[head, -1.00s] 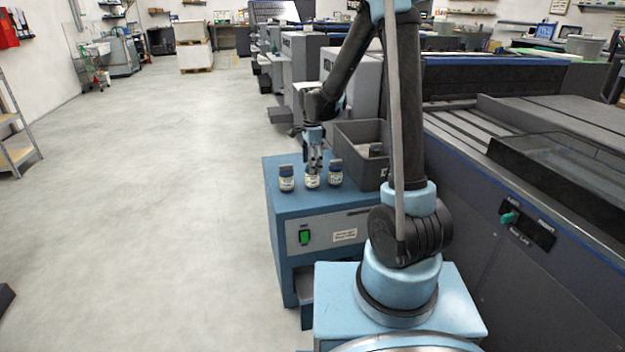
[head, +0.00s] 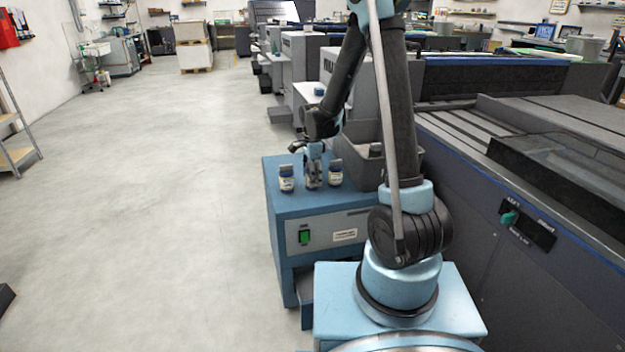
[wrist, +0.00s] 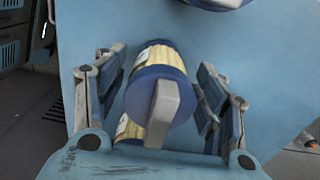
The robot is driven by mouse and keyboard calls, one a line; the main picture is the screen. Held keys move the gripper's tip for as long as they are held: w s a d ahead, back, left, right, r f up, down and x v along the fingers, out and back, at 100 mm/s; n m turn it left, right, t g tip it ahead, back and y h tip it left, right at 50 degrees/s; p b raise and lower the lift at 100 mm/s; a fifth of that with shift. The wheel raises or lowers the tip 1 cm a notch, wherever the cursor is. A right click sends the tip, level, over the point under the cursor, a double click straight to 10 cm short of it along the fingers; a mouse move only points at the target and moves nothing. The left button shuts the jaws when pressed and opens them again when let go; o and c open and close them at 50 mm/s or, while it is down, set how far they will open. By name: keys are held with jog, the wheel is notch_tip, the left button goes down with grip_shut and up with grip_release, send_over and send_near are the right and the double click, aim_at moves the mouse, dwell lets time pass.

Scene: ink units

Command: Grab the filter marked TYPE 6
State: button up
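Two filters with dark blue caps and pale labels stand upright on the blue cabinet, a left one (head: 286,178) and a right one (head: 335,173). My gripper (head: 313,182) is lowered between them, over the place of a middle filter that it largely hides in the head view. In the wrist view this middle filter (wrist: 160,95) has a blue cap with a grey tab and a cream label. It lies between the two fingers, which are open on either side with gaps showing. I cannot read TYPE 6 or any other marking.
The blue cabinet (head: 285,215) has a green switch on its front. A grey bin (head: 405,160) stands right behind the filters, close to my arm. A large grey machine (head: 500,220) fills the right side.

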jog(key=c, duration=0.8)
jog(key=shift+r, duration=0.1)
